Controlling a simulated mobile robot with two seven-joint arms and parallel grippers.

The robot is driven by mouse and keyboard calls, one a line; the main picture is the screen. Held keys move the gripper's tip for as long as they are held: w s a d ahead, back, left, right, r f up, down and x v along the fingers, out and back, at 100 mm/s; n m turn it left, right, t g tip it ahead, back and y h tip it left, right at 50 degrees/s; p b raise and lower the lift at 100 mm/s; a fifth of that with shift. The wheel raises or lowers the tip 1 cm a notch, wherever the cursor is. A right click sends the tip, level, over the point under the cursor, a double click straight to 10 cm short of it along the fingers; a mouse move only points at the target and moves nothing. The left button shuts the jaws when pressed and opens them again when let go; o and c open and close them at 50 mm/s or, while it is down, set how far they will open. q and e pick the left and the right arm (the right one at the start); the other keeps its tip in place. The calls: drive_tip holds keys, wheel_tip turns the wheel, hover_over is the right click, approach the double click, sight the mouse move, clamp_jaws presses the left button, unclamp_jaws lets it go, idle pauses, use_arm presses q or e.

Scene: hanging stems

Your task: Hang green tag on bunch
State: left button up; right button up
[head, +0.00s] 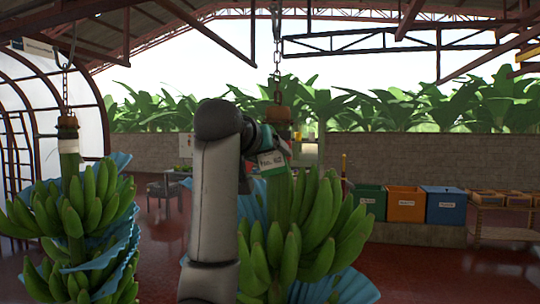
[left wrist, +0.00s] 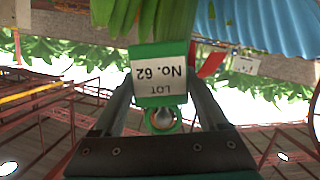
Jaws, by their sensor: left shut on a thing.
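The green tag (head: 272,162) has a white label and shows against the upper stem of the middle banana bunch (head: 318,215). In the left wrist view the tag (left wrist: 161,72) reads "LOT No. 62" upside down, with a green ring (left wrist: 163,121) at its end nearer the palm. My left gripper (left wrist: 163,85) is shut on the tag, a finger on each side. In the head view my left gripper (head: 262,146) is partly hidden by my arm. The bunch's stem (head: 278,114) hangs from a chain. I cannot tell whether the tag touches the stem. My right gripper is not in view.
Another banana bunch (head: 80,215) with blue wrap hangs at the left. A green bin (head: 370,200), an orange bin (head: 406,204) and a blue bin (head: 444,205) stand at the right, beside a wooden rack (head: 500,215). The red floor between is open.

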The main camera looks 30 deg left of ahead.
use_arm(q)
drive_tip(key=shift+w+a+p, duration=0.2)
drive_tip(key=shift+w+p, duration=0.55)
drive_tip(key=shift+w, duration=0.25)
drive_tip(key=shift+w+a+p, duration=0.1)
drive_tip(key=shift+w+p, duration=0.35)
drive_tip(key=shift+p, duration=0.05)
idle(0.4)
drive_tip(key=shift+w+f, duration=0.2)
drive_tip(key=shift+f, duration=0.1)
idle(0.7)
drive_tip(key=o, duration=1.5)
drive_tip(key=shift+s, duration=0.15)
drive_tip(key=shift+p+v, duration=1.45)
drive_tip(key=shift+v, duration=6.05)
